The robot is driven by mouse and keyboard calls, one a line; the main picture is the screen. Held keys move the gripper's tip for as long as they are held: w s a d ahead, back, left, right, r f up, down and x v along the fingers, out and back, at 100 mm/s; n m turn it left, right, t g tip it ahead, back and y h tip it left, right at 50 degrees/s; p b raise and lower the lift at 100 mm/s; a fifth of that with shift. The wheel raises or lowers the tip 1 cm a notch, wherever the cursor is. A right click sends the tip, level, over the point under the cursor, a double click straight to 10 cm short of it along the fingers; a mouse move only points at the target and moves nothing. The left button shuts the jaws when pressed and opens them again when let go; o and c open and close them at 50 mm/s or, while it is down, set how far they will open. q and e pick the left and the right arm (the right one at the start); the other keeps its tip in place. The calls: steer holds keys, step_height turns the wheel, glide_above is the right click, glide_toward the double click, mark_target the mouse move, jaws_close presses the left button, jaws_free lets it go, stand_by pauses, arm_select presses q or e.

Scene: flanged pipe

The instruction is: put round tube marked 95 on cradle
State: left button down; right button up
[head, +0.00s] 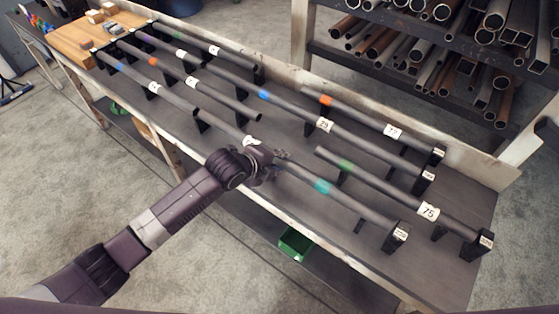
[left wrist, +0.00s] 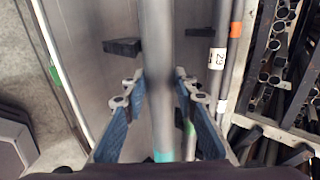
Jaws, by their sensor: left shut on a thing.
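My left gripper (head: 268,163) is shut on a long grey round tube with a teal band (head: 323,187). The tube runs between the two blue-padded fingers in the left wrist view (left wrist: 163,100). A white label (head: 250,141) on it is partly hidden by the gripper, and its number cannot be read. The tube's near end lies at or just above a black cradle block (head: 397,237) at the front right; contact cannot be told. Other readable tube labels include 75 (head: 428,211). I cannot make out a 95. My right gripper is not in view.
Several other banded tubes lie along the grey bench (head: 290,225) on black blocks, close to the held one. A wooden board (head: 85,40) with small blocks is at the far left. A pipe rack (head: 430,60) stands behind. A green bin (head: 296,243) sits below.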

arm_select(q)
steer(key=shift+w+f, duration=0.15)
steer(key=shift+f, duration=0.2)
stand_by(0.5)
steer(key=c, duration=1.6)
jaws_free()
steer(key=shift+o, duration=0.7)
steer(key=shift+s+f, duration=0.2)
steer(key=shift+f, duration=0.05)
steer(key=shift+s+a+r, duration=0.1)
steer(key=shift+a+r, duration=0.05)
steer(key=v, duration=1.1)
steer(key=shift+s+r, duration=0.15)
steer(key=shift+r, duration=0.2)
